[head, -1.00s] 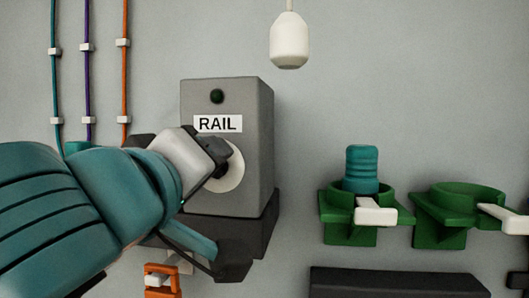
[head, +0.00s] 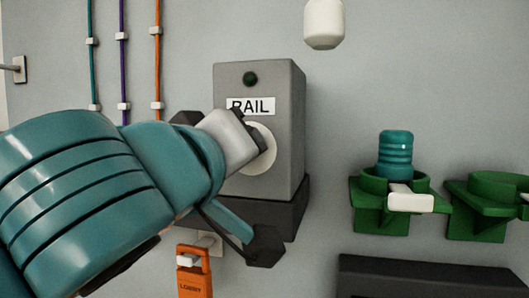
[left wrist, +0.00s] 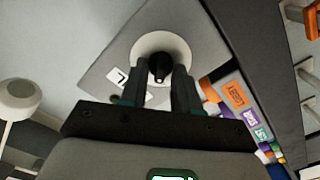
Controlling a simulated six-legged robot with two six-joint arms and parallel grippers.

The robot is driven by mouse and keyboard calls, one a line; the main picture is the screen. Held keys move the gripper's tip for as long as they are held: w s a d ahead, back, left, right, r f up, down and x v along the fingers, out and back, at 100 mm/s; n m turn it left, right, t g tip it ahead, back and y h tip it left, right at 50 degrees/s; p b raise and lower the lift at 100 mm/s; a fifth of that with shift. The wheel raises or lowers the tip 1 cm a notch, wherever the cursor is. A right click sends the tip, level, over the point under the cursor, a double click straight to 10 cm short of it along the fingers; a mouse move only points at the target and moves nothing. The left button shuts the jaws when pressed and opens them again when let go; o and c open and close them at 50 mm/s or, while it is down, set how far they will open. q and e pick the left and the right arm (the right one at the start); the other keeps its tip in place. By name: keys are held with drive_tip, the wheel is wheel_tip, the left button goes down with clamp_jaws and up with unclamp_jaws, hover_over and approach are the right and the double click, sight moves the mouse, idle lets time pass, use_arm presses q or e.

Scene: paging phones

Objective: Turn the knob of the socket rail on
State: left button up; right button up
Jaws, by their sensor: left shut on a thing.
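The socket rail's switch box (head: 290,130) is a grey box on the wall with a "RAIL" label (head: 250,106) and a dark green lamp (head: 250,79) above it. Its round white dial plate (head: 262,158) is partly hidden in the head view by my left gripper (head: 262,140). In the left wrist view the black knob (left wrist: 160,66) stands at the middle of the white plate (left wrist: 140,48), between the two fingers of my left gripper (left wrist: 168,80), which is shut on it. My right gripper is in neither view.
Right of the box, green holders (head: 382,212) are on the wall, one with a teal cylinder (head: 395,153). A white hanging piece (head: 324,24) is above. An orange tag (head: 193,275) hangs below the box. Coloured cables run up the wall at left.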

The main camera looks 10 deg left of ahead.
use_arm(q)
drive_tip(key=shift+d+r+m+b, duration=0.15)
drive_tip(key=shift+m+b, duration=0.15)
drive_tip(key=shift+m, duration=3.75)
drive_tip(key=shift+d+r+m+b, duration=0.15)
drive_tip(key=shift+m+b, duration=0.1)
drive_tip(key=shift+m, duration=3.8)
drive_tip(key=shift+f, duration=0.1)
drive_tip(key=o, duration=1)
drive_tip(key=shift+s+d, duration=0.1)
drive_tip(key=shift+f, duration=0.1)
